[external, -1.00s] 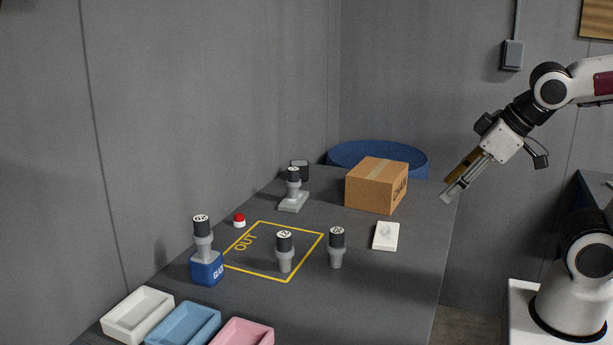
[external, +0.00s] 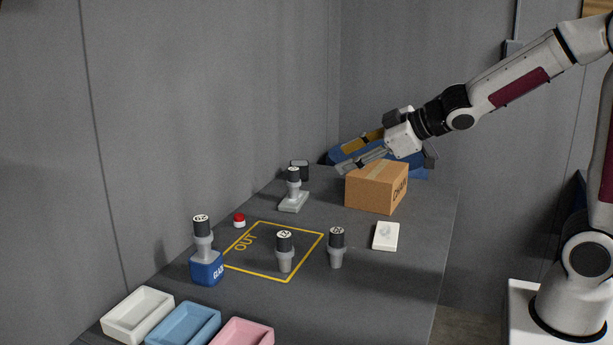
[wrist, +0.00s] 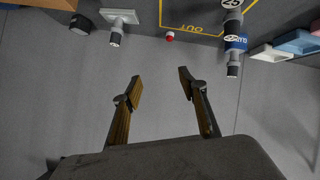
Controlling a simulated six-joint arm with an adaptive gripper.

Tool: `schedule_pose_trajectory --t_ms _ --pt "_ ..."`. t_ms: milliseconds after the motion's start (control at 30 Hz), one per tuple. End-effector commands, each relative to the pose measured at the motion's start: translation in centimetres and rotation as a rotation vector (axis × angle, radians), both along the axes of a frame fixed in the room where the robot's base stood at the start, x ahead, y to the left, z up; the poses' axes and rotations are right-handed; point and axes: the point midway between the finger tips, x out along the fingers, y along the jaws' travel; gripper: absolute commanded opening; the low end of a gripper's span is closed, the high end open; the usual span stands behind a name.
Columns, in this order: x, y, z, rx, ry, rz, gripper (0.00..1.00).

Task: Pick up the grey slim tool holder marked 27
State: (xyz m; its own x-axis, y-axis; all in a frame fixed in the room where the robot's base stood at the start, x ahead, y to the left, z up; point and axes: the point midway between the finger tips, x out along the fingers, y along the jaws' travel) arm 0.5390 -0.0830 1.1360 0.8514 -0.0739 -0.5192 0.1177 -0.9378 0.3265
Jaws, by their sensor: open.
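Several tool holders with dark caps and grey lower parts stand on the dark table; their cap numbers are too small to read surely in the external view. One stands on a pale grey stand (external: 294,184), one on a blue block (external: 203,238), one inside the yellow OUT outline (external: 284,252), and one just right of it (external: 336,248). I cannot tell which is marked 27. In the wrist view, one cap (wrist: 232,4) seems to read 25.
A black object (external: 300,169), red button (external: 239,220) and white plate (external: 385,237) are also there. White, blue and pink trays (external: 183,326) line the front. A grey wall runs along the left.

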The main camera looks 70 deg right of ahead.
Motion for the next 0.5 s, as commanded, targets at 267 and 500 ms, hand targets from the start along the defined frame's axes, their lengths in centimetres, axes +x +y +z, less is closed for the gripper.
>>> schedule_pose_trajectory --t_ms 267,500 --pt "4.1 1.7 -2.9 0.038 -0.040 0.163 0.42" --pt "5.9 4.0 -6.1 0.114 -0.054 0.322 0.42"
